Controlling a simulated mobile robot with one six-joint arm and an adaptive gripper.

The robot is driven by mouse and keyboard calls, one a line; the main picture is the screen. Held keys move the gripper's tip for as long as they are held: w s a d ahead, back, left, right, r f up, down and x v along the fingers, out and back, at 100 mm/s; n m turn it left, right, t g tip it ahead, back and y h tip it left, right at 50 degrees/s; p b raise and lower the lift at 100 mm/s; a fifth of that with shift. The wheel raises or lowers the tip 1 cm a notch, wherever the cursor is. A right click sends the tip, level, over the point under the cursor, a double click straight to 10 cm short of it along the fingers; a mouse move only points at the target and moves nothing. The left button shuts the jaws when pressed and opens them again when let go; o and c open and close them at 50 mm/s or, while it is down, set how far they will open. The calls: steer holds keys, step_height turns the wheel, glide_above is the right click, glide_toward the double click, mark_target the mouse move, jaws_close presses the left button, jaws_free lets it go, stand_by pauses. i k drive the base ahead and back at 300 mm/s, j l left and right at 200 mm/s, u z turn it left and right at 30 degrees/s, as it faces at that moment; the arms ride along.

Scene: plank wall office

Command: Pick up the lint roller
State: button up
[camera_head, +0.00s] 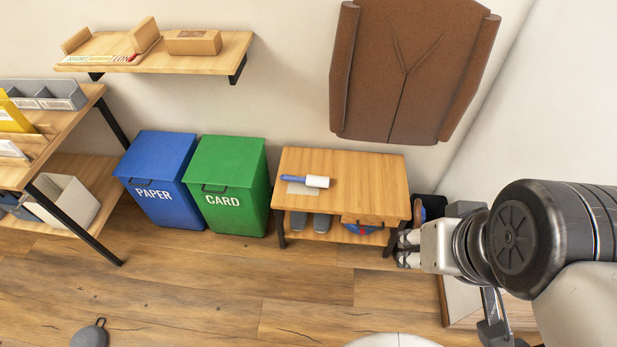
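The lint roller (305,181) lies on top of a small wooden bench (370,185). It has a blue handle pointing left and a white roll at its right end. A flat pale sheet or card (301,189) lies partly under it. My gripper (402,249) is to the right of and in front of the bench, well apart from the roller. Its fingers point left, with a gap between them and nothing visible held. The roller is fully in view.
A brown coat (410,70) hangs on the wall above the bench. Green (228,185) and blue (158,178) bins stand to the left. Grey shoes (310,222) sit on the bench's lower shelf. A dark container (432,206) stands right of the bench. The floor in front is mostly clear.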

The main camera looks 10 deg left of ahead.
mark_target(314, 180)
steer(key=i+j, duration=0.25)
steer(key=j, duration=0.15)
steer(key=i+j, duration=0.55)
steer(key=j, duration=0.2)
steer(key=i+j+z, duration=0.1)
steer(key=i+j, duration=0.15)
steer(key=j, duration=0.15)
steer(key=i+j, duration=0.25)
steer(key=j, duration=0.15)
steer(key=i+j, duration=0.25)
steer(key=j, duration=0.2)
